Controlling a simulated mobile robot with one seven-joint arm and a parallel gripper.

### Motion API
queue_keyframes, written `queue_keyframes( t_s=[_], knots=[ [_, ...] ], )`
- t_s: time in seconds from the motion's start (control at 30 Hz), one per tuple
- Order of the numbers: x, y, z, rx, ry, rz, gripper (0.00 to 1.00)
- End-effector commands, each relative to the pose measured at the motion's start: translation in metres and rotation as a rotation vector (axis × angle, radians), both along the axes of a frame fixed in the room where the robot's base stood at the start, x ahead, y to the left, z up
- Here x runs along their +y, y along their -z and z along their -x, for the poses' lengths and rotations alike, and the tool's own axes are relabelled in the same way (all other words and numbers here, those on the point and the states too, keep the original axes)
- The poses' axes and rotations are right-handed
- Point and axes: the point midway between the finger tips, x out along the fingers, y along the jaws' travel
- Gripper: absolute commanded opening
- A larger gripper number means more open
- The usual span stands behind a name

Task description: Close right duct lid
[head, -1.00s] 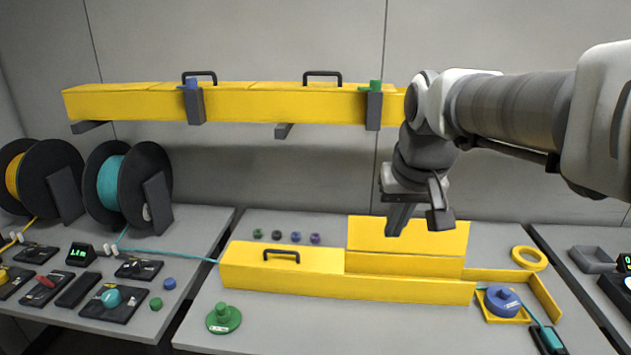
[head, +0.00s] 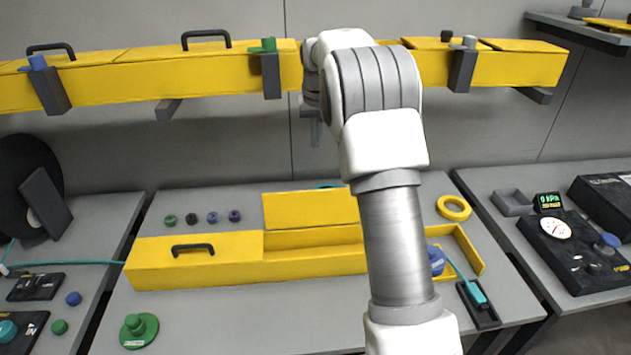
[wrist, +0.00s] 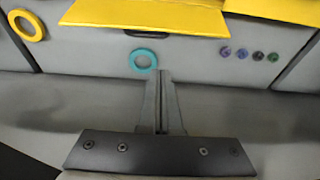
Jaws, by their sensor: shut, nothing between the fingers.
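The right duct lid (head: 308,210) is a yellow panel standing open at the back of the duct (head: 200,272) on the middle table. Its edge (wrist: 150,14) shows at the top of the wrist view, with a dark handle below it. The left lid (head: 232,244), with a black handle, lies closed. My gripper (wrist: 161,75) is shut and empty, apart from the lid. In the head view my gripper (head: 316,132) is above and behind the lid, in front of the wall, partly hidden by my arm. My arm also covers part of the duct's right end.
A teal ring (wrist: 142,60) lies behind the lid. Several small knobs (head: 212,218) stand behind the left lid. A yellow ring (head: 454,208) lies at the right. The yellow wall duct (head: 130,75) runs overhead, close to my arm.

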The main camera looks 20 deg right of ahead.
Motion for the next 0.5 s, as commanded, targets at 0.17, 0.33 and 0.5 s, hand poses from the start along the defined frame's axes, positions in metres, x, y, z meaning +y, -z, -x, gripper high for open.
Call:
queue_keyframes(
  t_s=[0.17,0.33,0.5],
  knots=[
    [-0.001,0.013,-0.004,0.004,0.001,0.0,0.0],
    [-0.003,0.042,-0.01,0.005,0.0,0.0,0.0],
    [-0.005,0.078,-0.018,0.005,0.0,0.0,0.0]
  ],
)
